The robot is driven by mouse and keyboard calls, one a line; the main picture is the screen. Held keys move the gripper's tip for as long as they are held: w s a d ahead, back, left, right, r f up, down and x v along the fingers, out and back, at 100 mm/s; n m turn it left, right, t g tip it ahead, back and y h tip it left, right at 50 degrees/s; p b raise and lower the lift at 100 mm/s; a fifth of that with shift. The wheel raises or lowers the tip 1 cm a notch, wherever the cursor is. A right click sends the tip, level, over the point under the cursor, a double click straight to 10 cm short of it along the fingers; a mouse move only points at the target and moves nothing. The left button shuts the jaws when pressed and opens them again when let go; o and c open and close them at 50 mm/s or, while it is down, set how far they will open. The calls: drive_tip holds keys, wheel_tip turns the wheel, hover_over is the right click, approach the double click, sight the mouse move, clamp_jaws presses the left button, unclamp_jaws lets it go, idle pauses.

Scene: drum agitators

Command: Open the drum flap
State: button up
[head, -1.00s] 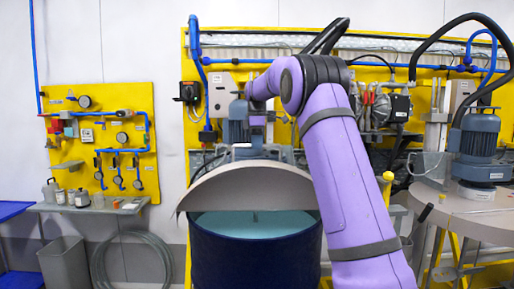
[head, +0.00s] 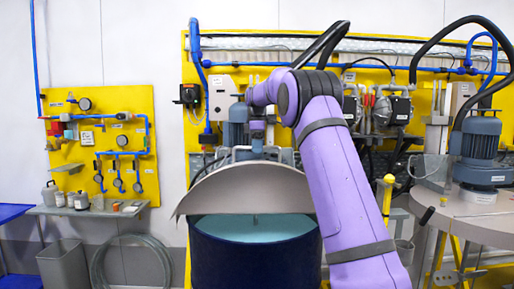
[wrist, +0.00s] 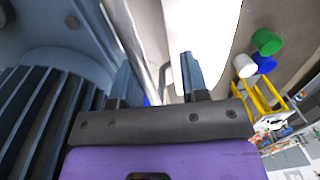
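The dark blue drum (head: 255,262) stands at the centre of the head view. Its grey flap (head: 245,188) is raised at a tilt, and the turquoise inside (head: 255,227) shows below the flap's front edge.
A blue-grey motor (head: 236,128) stands behind the flap, and its ribbed housing (wrist: 40,115) is close to the left in the wrist view. A second drum top with a motor (head: 478,150) is at right. Yellow wall panels carry pipes and gauges. A grey bin (head: 64,262) is at left.

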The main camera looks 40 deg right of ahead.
drive_tip(key=shift+r, duration=0.15)
drive_tip(key=r, duration=0.9)
drive_tip(key=shift+w+d+r, duration=0.25)
drive_tip(key=shift+w+r, duration=0.1)
drive_tip(key=shift+w, duration=0.05)
drive_tip(key=shift+r, duration=0.4)
drive_tip(key=shift+a+r, duration=0.1)
